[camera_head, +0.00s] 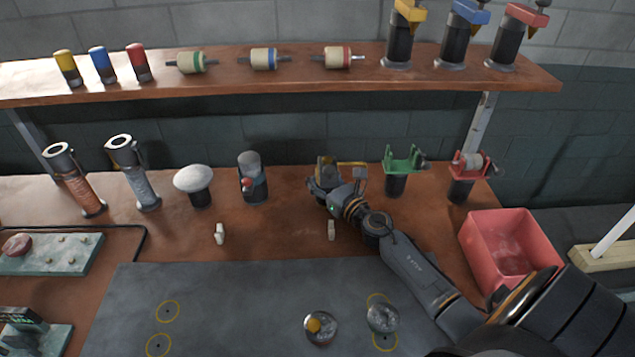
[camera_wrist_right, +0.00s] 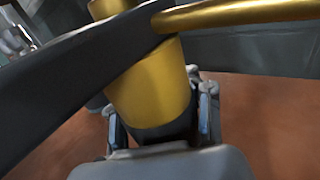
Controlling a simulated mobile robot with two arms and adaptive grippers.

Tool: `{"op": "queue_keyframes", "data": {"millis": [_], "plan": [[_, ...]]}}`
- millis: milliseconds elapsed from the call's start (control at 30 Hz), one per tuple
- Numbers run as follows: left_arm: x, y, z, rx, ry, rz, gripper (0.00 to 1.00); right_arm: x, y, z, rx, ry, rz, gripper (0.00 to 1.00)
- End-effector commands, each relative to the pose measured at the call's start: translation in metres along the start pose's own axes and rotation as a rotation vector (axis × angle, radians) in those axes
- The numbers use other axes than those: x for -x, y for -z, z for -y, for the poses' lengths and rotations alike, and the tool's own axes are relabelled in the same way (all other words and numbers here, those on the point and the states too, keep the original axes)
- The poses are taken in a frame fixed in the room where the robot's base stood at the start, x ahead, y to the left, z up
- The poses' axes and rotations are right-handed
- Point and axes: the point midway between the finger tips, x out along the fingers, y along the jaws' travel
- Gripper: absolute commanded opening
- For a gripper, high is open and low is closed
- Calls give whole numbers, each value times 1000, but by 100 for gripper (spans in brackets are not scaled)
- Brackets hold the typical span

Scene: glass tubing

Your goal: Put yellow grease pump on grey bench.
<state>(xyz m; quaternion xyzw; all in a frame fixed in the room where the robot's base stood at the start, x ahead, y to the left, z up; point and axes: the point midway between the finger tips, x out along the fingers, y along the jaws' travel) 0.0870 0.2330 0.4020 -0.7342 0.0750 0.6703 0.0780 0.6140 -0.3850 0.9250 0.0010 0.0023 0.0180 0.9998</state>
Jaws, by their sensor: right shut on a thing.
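My right gripper (camera_head: 325,191) is shut on the yellow grease pump (camera_head: 327,170) at the back of the brown worktop. In the right wrist view its yellow barrel (camera_wrist_right: 153,88) sits between the two fingers (camera_wrist_right: 160,125), with a dark lever and a gold tube across its top. The gripper partly hides the pump, and I cannot tell whether its base touches the wood. The grey bench surface (camera_head: 230,290), marked with yellow rings, lies in front, nearer to me. My left gripper is not in view.
Green (camera_head: 400,165) and red (camera_head: 467,170) holders stand right of the pump, with a pink bin (camera_head: 512,250) nearby. A grey-capped dark holder (camera_head: 252,180) stands left. Two round pieces (camera_head: 320,328) (camera_head: 382,317) sit on the grey surface; its left middle is clear. A loaded shelf (camera_head: 290,83) overhangs behind.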

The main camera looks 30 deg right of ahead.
Motion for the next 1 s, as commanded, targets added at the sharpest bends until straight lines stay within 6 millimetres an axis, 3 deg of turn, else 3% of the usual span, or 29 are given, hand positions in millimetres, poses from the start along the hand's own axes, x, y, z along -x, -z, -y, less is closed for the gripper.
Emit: {"op": "queue_keyframes", "data": {"millis": [367,400,600,1000], "plan": [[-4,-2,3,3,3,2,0,0,2,0,2,0,4,0],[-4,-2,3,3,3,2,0,0,4,0,2,0,1,35],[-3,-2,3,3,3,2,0,0,3,0,2,0,1,73],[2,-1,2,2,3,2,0,0,-2,0,1,0,1,73]]}}
